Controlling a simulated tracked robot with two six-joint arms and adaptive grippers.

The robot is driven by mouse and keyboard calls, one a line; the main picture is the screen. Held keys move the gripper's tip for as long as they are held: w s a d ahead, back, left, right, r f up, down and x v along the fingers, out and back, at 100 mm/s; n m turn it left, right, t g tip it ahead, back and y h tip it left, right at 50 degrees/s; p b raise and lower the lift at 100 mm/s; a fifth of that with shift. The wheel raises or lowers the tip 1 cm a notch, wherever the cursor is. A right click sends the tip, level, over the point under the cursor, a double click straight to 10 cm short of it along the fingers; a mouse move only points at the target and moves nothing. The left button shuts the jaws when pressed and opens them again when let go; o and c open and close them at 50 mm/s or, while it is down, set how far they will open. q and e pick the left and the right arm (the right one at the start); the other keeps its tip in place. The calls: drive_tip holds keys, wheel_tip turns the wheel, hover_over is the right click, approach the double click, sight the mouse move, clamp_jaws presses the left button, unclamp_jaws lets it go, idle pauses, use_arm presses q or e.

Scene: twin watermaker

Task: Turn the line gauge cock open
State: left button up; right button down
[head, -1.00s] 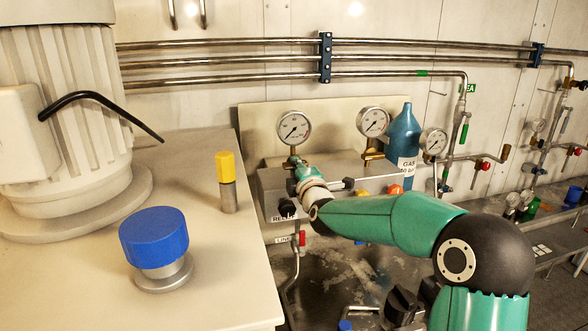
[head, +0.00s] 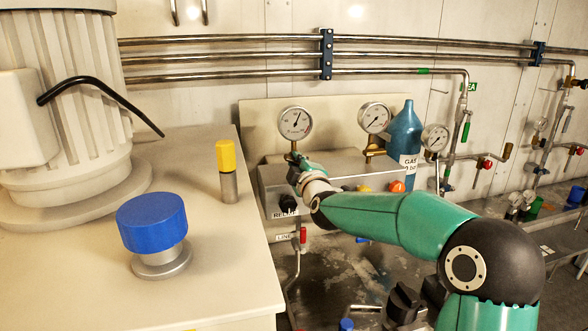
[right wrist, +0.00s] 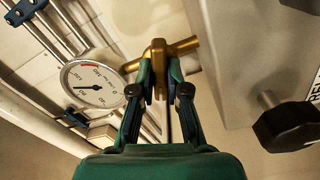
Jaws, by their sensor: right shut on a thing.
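The left pressure gauge (head: 295,124) has a white round face and stands above the grey panel; a gauge also shows in the right wrist view (right wrist: 92,84). My right gripper (head: 296,160) is just below the left gauge. In the right wrist view my right gripper (right wrist: 160,82) is shut on a brass cock (right wrist: 158,52), with one finger on each side of its handle. The brass cross-piece shows beyond the fingertips. In the head view my gripper and wrist hide most of the cock. My left gripper is not in view.
A second gauge (head: 374,118) and a blue gas bottle (head: 404,135) stand to the right. A black knob (head: 288,204) sits below the gripper, above a red-handled valve (head: 303,235). A bench (head: 215,270) with a blue-capped fitting (head: 152,222) is at left.

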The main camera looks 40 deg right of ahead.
drive_tip(key=m, duration=0.2)
drive_tip(key=m+b, duration=0.1)
drive_tip(key=m, duration=0.1)
drive_tip(key=shift+d+f, duration=0.1)
drive_tip(key=shift+f, duration=0.1)
drive_tip(key=m+b, duration=0.1)
drive_tip(key=m, duration=0.2)
drive_tip(key=shift+f+m+b, duration=0.1)
drive_tip(key=shift+m+b, duration=0.2)
drive_tip(key=shift+b, duration=0.1)
drive_tip(key=m+b, duration=0.2)
drive_tip(key=m, duration=0.4)
drive_tip(key=shift+f, duration=0.15)
drive_tip(key=c, duration=1.3)
unclamp_jaws()
drive_tip(key=shift+c, duration=0.2)
drive_tip(key=shift+o, duration=0.9)
drive_tip(key=shift+w, duration=0.2)
drive_tip(key=shift+s+r, duration=0.25)
drive_tip(key=v, duration=1.1)
drive_tip(key=shift+s+a, duration=0.2)
drive_tip(key=shift+s, duration=0.15)
